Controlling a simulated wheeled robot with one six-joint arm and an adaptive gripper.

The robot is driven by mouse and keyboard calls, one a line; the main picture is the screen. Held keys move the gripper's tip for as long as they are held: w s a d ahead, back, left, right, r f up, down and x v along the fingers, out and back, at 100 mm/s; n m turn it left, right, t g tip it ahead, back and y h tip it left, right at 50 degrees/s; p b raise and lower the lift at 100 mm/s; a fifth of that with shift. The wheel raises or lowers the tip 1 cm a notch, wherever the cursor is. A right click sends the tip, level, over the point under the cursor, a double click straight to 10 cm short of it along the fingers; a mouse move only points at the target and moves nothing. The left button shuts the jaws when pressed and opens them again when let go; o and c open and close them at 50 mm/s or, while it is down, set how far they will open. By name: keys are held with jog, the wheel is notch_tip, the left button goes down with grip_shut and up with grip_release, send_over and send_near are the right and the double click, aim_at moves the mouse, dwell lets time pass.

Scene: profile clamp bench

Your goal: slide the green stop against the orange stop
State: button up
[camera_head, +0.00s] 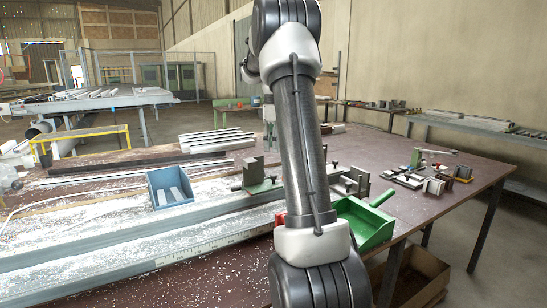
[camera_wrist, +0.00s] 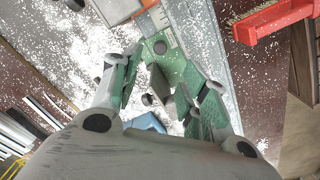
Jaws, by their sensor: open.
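The green stop (camera_wrist: 172,66), with upright plates and dark knobs, sits on the pale rail in the wrist view. It also shows in the head view (camera_head: 254,172), left of my arm. My gripper (camera_wrist: 170,75) has its green-padded fingers spread, one on each side of the stop. I cannot tell whether either finger touches it. An orange edge, apparently the orange stop (camera_wrist: 148,4), shows at the top of the wrist view, mostly cut off and apart from the green stop. In the head view my arm hides the gripper and that stretch of rail.
A blue bin (camera_head: 170,188) stands left of the green stop. A green dustpan (camera_head: 364,224) and a red brush (camera_wrist: 275,19) lie near the bench's front edge. Clamps and small blocks (camera_head: 430,180) stand at the right. White chips cover much of the bench (camera_head: 215,277).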

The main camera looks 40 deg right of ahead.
jog(key=shift+r, duration=0.45)
jog(key=shift+c, duration=1.2)
jog(key=shift+n, duration=0.5)
jog(key=w+a, duration=0.2)
jog(key=a, duration=0.2)
jog(key=shift+w+a, duration=0.25)
jog(key=shift+w, duration=0.15)
jog(key=c, duration=0.7)
jog(key=w+a+n, duration=0.1)
jog(key=a, duration=0.2)
jog(key=w+a+f, duration=0.1)
jog(key=a, duration=0.2)
jog(key=w+a+n, duration=0.1)
jog(key=a, duration=0.3)
jog(key=shift+w+f+n+g+h, duration=0.1)
jog(key=shift+f+n+g+h, duration=0.05)
jog(key=shift+n+g+h, duration=0.15)
grip_shut()
jog(key=a+f+n+h, duration=0.2)
jog(key=a+n, duration=0.2)
jog(key=a, duration=0.5)
jog(key=d+f+n+h, duration=0.1)
jog(key=d+f, duration=0.8)
jog(key=d, duration=0.1)
jog(key=shift+s+h, duration=0.25)
jog(key=shift+h, duration=0.15)
